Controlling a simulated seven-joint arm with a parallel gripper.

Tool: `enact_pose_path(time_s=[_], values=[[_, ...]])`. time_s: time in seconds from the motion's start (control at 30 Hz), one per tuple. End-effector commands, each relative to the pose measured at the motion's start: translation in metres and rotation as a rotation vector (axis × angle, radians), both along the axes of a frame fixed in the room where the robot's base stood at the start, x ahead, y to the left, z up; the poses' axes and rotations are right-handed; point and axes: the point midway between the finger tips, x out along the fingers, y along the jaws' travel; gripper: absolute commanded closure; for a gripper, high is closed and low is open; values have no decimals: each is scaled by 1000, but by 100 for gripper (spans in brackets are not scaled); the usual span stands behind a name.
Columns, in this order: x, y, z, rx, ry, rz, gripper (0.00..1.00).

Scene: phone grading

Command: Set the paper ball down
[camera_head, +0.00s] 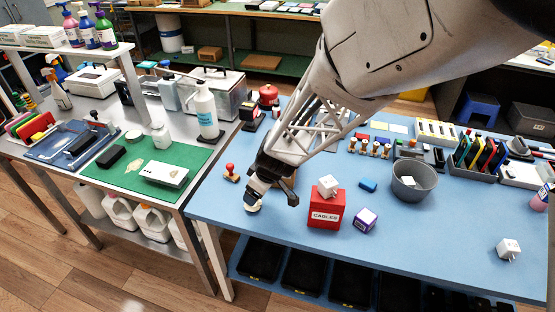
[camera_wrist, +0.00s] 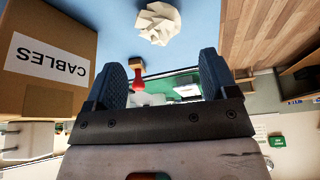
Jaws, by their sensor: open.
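The crumpled white paper ball (camera_head: 253,207) sits on the blue table near its left front edge, partly hidden by my gripper in the head view. In the wrist view the paper ball (camera_wrist: 158,22) lies beyond the fingertips, and no finger appears closed around it. My gripper (camera_head: 272,194) is tilted low over the table. In the wrist view my gripper (camera_wrist: 162,75) has its two dark blue pads wide apart, with nothing held between them. The exact gap between fingers and ball is hard to tell.
A red-topped stamp (camera_head: 230,172) stands to the left. A purple-and-white box (camera_head: 365,220) and grey bin (camera_head: 414,186) are further right. The table's front right is mostly clear.

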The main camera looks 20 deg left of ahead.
Motion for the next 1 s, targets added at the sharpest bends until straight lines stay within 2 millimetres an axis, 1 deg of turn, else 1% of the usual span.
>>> enact_pose_path(time_s=[0.1,0.2,0.5,0.67,1.0], values=[[0,3,-8,-1,2,-1,21],[1,4,-10,0,1,-2,21],[1,4,-11,0,1,-2,21],[1,6,-15,-1,1,-1,21],[4,17,-39,-1,2,-1,21]])
